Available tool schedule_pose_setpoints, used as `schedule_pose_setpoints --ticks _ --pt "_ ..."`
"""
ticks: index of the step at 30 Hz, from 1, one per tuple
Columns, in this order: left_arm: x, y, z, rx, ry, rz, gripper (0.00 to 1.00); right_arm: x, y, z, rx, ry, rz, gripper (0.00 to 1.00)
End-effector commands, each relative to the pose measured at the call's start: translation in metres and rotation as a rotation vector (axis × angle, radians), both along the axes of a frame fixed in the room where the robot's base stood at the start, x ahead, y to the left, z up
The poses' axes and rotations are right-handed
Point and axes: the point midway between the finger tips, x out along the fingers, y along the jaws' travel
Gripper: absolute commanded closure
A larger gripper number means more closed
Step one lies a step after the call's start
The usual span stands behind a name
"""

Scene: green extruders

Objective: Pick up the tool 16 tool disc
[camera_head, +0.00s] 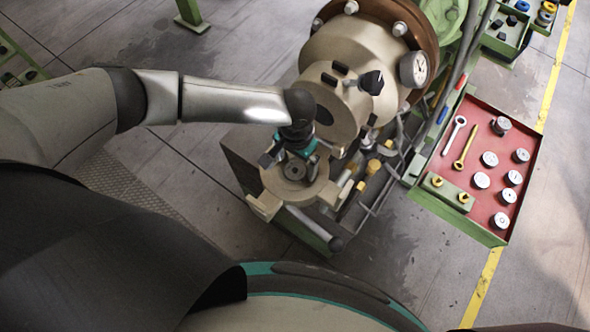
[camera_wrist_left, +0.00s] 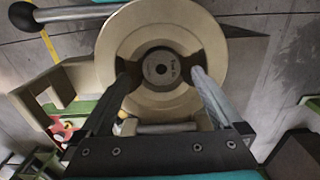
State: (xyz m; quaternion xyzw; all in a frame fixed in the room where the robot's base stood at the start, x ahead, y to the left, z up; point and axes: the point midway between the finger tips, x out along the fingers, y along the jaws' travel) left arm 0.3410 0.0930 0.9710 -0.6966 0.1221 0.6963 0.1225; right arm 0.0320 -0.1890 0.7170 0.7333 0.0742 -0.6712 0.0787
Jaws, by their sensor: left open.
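A dark round disc with a small central hole (camera_wrist_left: 162,68) sits in the middle of a beige round holder (camera_wrist_left: 125,32) on the machine. Its small marking is too blurred to read. My left gripper (camera_wrist_left: 159,75) is open, with one finger on each side of the disc; I cannot tell whether they touch it. In the head view the left gripper (camera_head: 297,155) points down over the holder (camera_head: 288,189); the disc is partly hidden there. Several silver discs (camera_head: 490,159) stand in a red tray (camera_head: 467,192); their numbers are unreadable. My right gripper is not in view.
Two wrenches (camera_head: 454,135) lie in the tray. The floor at the lower right is clear.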

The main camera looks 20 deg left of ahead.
Motion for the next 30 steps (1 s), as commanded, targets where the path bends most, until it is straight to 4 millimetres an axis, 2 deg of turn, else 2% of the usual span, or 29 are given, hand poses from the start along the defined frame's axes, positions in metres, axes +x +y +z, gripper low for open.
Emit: schedule_pose_setpoints --ticks 7,17,30 --pt "0.000 0.002 -0.030 0.001 0.002 -0.001 0.00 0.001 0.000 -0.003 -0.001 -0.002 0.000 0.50" --pt "0.000 0.002 -0.035 -0.001 0.001 0.000 0.00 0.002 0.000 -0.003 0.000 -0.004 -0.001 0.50" --pt "0.000 0.002 -0.034 0.000 0.001 0.000 0.48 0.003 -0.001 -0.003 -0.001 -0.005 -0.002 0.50"
